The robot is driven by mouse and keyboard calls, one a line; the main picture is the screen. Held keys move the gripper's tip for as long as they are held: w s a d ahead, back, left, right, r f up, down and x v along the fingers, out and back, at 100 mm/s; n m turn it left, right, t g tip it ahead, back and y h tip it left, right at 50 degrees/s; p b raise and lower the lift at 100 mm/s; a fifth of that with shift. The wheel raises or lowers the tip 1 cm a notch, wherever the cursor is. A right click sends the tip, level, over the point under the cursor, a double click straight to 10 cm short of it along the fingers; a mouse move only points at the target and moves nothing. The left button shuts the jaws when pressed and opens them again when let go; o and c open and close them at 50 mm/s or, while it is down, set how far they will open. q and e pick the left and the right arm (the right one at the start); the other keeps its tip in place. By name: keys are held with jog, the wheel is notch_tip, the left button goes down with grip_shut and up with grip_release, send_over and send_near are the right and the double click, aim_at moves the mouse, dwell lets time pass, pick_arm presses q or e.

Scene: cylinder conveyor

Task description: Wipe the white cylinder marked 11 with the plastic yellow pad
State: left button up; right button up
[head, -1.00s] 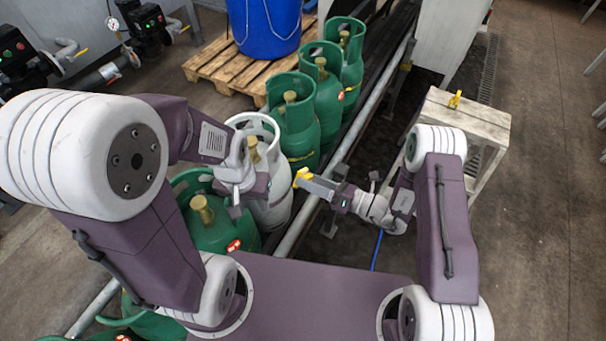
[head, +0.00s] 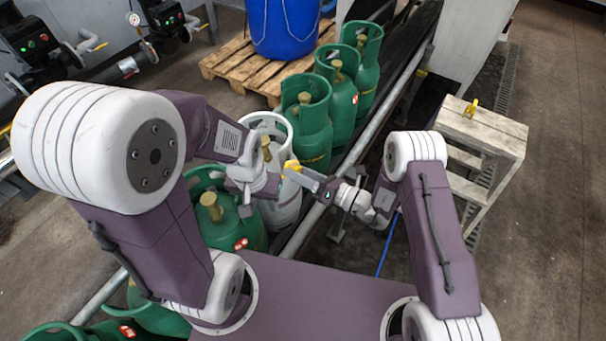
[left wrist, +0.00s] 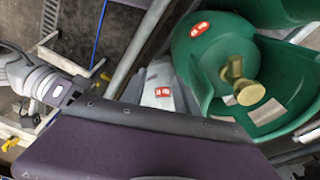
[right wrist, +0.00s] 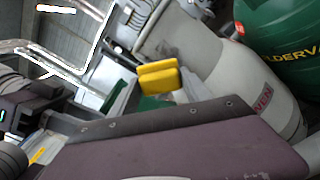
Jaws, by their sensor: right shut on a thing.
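The white cylinder (head: 285,211) stands in the row on the conveyor between green cylinders; its open collar faces up. No number is legible on it. It also shows in the right wrist view (right wrist: 225,72), with dark red lettering, and partly in the left wrist view with a red label (left wrist: 160,92). My right gripper (head: 303,174) is shut on the yellow pad (head: 292,166), which is at the cylinder's upper right side; contact cannot be told. The pad is clear in the right wrist view (right wrist: 158,78). My left gripper (head: 247,187) is at the cylinder's left upper side; its fingers are unclear.
A green cylinder (head: 225,229) stands nearer, and several more green ones (head: 306,122) stand behind. A metal rail (head: 305,231) runs along the conveyor's right side. A wooden step stand (head: 483,130) is at right; a blue drum (head: 285,28) on a pallet (head: 232,68) is behind.

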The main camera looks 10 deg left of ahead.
aim_at(292, 152)
jog(key=shift+x, duration=1)
dwell(0.4)
jog(key=w, duration=0.1)
jog(key=w+d+b, duration=0.1)
jog(key=w, duration=0.1)
jog(key=w+b, duration=0.1)
jog(key=w, duration=0.1)
jog(key=shift+w+d+f, duration=0.1)
jog(key=shift+d, duration=0.25)
jog(key=shift+w+d, duration=0.2)
jog(key=shift+w, duration=0.2)
